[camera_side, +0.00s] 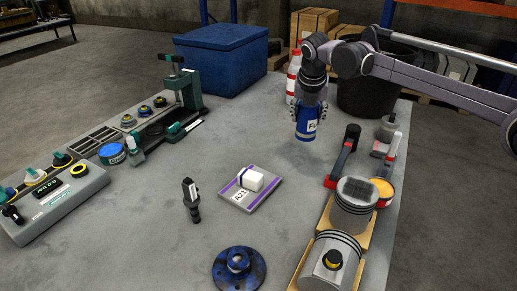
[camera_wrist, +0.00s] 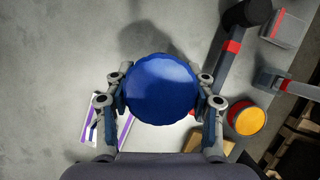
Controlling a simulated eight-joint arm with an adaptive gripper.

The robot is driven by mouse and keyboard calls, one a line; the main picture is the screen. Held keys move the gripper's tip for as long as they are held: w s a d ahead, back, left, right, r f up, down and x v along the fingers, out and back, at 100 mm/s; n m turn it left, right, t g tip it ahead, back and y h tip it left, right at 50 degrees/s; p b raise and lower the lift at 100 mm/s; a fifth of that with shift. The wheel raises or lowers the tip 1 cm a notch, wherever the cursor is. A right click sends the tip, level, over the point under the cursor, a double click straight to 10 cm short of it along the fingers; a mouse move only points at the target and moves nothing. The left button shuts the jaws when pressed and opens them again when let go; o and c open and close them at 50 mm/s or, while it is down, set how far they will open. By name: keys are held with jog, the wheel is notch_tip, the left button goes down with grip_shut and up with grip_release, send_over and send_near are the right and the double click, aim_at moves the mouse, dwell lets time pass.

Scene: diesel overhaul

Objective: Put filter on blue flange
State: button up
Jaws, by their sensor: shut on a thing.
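The filter (camera_side: 307,124) is a blue can with a white label. My gripper (camera_side: 310,108) is shut on it and holds it upright above the table, at the back right in the side view. In the wrist view the filter's round blue top (camera_wrist: 160,88) sits between the two fingers of my gripper (camera_wrist: 160,98). The blue flange (camera_side: 238,268) is a dark blue disc with a raised hub, lying on the table at the front. It is well apart from the filter and does not show in the wrist view.
A purple-edged tray (camera_side: 236,201) with a white box lies mid-table. A dark upright tool (camera_side: 191,203) stands left of it. Pistons (camera_side: 331,265) on wooden blocks stand front right, with a red-handled tool (camera_side: 346,157) behind them. The table between tray and flange looks clear.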

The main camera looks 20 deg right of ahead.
jog(key=s+a+r+n+y, duration=0.1)
jog(key=s+a+r+n, duration=0.35)
jog(key=s+a, duration=0.65)
jog(key=n+y, duration=0.2)
jog(key=n, duration=0.1)
send_over(238, 258)
jog(key=shift+t, duration=0.4)
jog(key=shift+f, duration=4.2)
jog(key=shift+f, duration=0.1)
jog(key=o, duration=1.4)
